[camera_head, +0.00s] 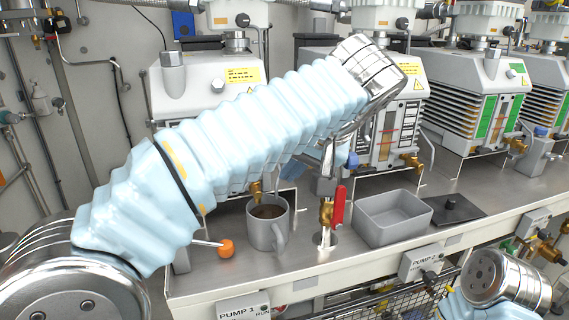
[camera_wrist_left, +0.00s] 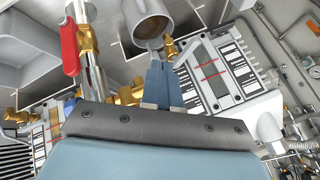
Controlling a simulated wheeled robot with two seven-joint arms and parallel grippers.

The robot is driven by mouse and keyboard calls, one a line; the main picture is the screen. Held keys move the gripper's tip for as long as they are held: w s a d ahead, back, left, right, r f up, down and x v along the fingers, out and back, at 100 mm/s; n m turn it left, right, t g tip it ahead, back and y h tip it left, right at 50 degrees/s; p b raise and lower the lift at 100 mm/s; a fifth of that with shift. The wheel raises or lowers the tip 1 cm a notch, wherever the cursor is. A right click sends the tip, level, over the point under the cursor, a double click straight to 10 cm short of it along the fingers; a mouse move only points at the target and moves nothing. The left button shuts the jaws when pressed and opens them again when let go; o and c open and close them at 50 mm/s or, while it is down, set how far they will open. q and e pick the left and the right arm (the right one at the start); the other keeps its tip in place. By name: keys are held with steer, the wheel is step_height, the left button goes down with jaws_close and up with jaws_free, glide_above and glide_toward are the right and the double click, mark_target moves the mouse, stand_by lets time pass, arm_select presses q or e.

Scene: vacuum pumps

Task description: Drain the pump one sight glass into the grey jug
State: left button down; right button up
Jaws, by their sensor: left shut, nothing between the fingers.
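The grey jug (camera_head: 267,226) stands upright on the bench below pump one's brass drain tap (camera_head: 256,190), with brown liquid inside. The jug (camera_wrist_left: 149,22) and its liquid also show in the left wrist view. Pump one (camera_head: 200,88) is largely hidden by my left arm in the head view. Its front, with a sight glass between red marks (camera_wrist_left: 210,70), shows in the wrist view; the oil level is too small to tell. My left gripper (camera_wrist_left: 157,68) is shut and empty, its blue fingers close to the jug and tap. My right gripper is out of view.
A red-handled valve (camera_head: 338,205) rises right of the jug. An orange knob (camera_head: 226,248) is on the left. A grey tray (camera_head: 392,218) and a dark flat plate (camera_head: 455,209) lie further right. Pump two (camera_head: 397,120) and more pumps line the back.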

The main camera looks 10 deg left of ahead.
arm_select(q)
steer(key=w+a+f, duration=0.3)
steer(key=a+f, duration=0.2)
steer(key=a, duration=0.1)
steer(key=shift+w+a+f+b, duration=0.2)
steer(key=shift+w+a+b, duration=0.1)
steer(key=shift+w+b, duration=0.1)
